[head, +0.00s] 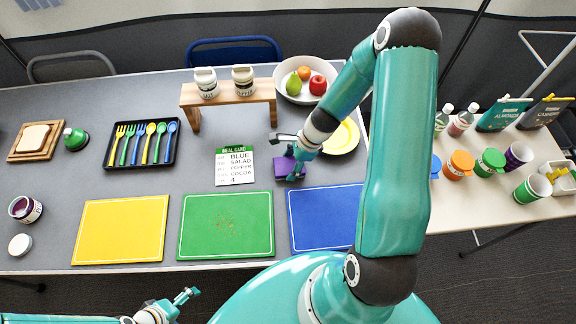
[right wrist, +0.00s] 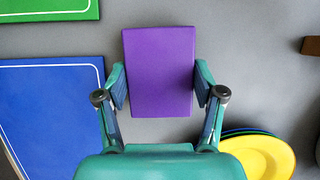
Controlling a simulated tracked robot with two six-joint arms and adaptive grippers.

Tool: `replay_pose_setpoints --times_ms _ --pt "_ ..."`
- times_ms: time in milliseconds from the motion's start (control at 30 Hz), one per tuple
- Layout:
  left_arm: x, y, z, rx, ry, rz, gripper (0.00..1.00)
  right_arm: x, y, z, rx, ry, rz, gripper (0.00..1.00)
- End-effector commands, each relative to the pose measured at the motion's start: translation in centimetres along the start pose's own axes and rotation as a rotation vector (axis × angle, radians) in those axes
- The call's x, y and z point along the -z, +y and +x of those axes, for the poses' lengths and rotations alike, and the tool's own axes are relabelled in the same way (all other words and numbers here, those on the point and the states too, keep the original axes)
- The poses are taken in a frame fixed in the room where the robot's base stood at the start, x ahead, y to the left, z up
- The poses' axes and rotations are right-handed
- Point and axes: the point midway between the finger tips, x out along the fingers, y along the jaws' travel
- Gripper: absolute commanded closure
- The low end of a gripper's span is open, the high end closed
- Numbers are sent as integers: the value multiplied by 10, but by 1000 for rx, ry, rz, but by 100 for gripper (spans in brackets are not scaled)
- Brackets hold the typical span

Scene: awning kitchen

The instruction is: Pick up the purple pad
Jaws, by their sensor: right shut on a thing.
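The purple pad (head: 281,168) is a small flat block near the middle of the grey table, just right of the meal card. In the right wrist view the purple pad (right wrist: 159,70) lies between the two fingers of my right gripper (right wrist: 161,88), which is shut on its sides. In the head view my right gripper (head: 291,156) partly covers the pad. I cannot tell whether the pad touches the table. My left gripper (head: 187,296) is at the bottom left, in front of the table, and looks empty; its jaw opening is unclear.
A meal card (head: 234,167) lies left of the pad. Yellow (head: 120,230), green (head: 226,225) and blue (head: 322,215) boards lie along the front. A yellow plate (head: 345,138) is just right of my right gripper. A wooden stand (head: 229,97) and a fruit bowl (head: 292,92) stand behind.

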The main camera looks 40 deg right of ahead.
Motion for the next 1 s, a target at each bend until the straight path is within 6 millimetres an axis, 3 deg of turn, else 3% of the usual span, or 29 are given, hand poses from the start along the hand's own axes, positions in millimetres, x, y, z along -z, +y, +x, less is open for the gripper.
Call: replay_pose_setpoints --times_ms 167,367,700,1000 --pt "0 2 -7 0 0 0 5 -6 0 -12 1 -1 -1 66" --pt "0 8 -21 0 0 0 5 -18 -1 -43 3 -1 -3 66" --pt "0 14 -39 0 0 0 5 -53 -2 -126 7 -1 -5 66" --pt "0 14 -40 0 0 0 5 -73 -1 -174 3 -1 -3 66"
